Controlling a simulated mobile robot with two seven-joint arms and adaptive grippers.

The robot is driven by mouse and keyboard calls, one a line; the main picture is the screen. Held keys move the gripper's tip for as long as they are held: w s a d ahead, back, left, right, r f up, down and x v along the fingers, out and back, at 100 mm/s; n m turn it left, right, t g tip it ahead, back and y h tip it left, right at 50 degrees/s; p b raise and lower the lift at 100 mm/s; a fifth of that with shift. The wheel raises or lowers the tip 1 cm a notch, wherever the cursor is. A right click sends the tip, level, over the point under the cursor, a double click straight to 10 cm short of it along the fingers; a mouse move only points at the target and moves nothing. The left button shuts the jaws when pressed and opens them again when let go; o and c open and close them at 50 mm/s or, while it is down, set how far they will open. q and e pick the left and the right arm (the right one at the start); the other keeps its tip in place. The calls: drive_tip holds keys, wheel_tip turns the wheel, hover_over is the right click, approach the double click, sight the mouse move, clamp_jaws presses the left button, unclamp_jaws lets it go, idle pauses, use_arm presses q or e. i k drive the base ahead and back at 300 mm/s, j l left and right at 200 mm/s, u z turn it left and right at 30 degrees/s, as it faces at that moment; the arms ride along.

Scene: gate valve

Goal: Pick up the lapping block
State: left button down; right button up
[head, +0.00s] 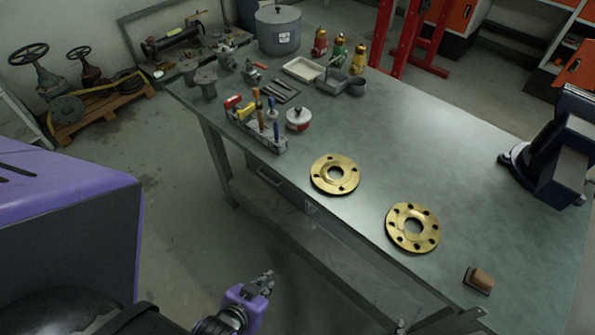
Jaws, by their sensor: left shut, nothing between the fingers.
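The lapping block (480,280) looks like a small block with a tan-brown top and a dark base. It lies on the workbench near the front right edge, right of the brass flanges. My left gripper (266,280) is shut and empty, low in front of the bench and well to the left of the block. My right gripper is not in view.
Two brass flanges (335,174) (413,227) lie flat on the workbench (480,165). A tool rack (258,130), a red-and-white pot (298,119) and trays (303,70) stand farther left and back. A blue vise (557,160) is at the right. The bench middle is clear.

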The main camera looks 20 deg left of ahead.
sight(477, 279)
drive_tip(key=l+z, duration=0.1)
drive_tip(key=z, duration=0.85)
